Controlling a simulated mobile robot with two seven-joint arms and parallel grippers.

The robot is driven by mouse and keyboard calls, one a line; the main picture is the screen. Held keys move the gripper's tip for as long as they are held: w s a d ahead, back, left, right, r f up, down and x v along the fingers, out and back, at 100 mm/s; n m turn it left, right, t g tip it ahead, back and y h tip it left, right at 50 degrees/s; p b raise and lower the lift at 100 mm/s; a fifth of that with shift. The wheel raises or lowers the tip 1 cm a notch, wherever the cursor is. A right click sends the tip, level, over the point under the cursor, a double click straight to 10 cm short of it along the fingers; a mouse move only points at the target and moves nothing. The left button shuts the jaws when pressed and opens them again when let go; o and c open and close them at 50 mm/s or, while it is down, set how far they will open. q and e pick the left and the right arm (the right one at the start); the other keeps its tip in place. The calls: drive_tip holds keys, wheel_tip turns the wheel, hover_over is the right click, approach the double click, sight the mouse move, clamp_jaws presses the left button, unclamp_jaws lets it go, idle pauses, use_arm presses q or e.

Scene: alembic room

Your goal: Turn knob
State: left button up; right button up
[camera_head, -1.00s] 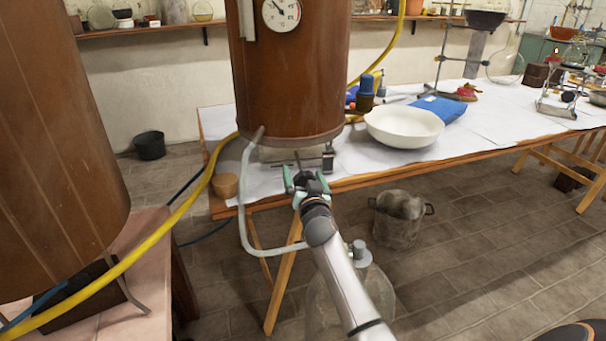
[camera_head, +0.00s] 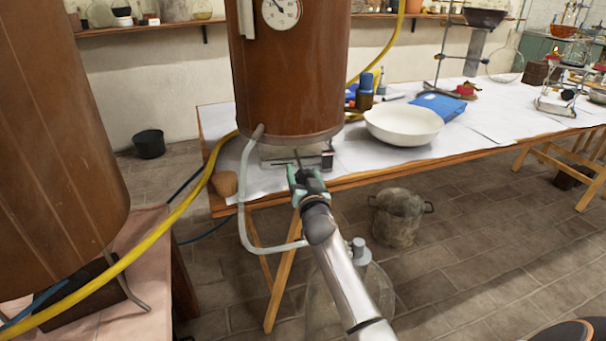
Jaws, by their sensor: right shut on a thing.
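My right gripper (camera_head: 301,174) is at the front edge of the table, just below a brown copper vessel (camera_head: 288,85). Its green-tipped fingers are shut on a small part that they mostly hide, most likely the knob. Behind the fingers, a pale metal burner stand (camera_head: 275,154) sits on the table under the vessel. A thin dark rod shows just above the fingertips. My left gripper is not in view.
A grey hose (camera_head: 243,205) loops from the vessel down past my right arm to a large glass bottle (camera_head: 358,247). A white bowl (camera_head: 404,127) and blue bag (camera_head: 440,106) stand right on the table (camera_head: 480,146). A yellow hose (camera_head: 160,232) crosses at left. A metal pot (camera_head: 397,217) is on the floor.

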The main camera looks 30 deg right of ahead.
drive_tip(key=shift+n, duration=0.4)
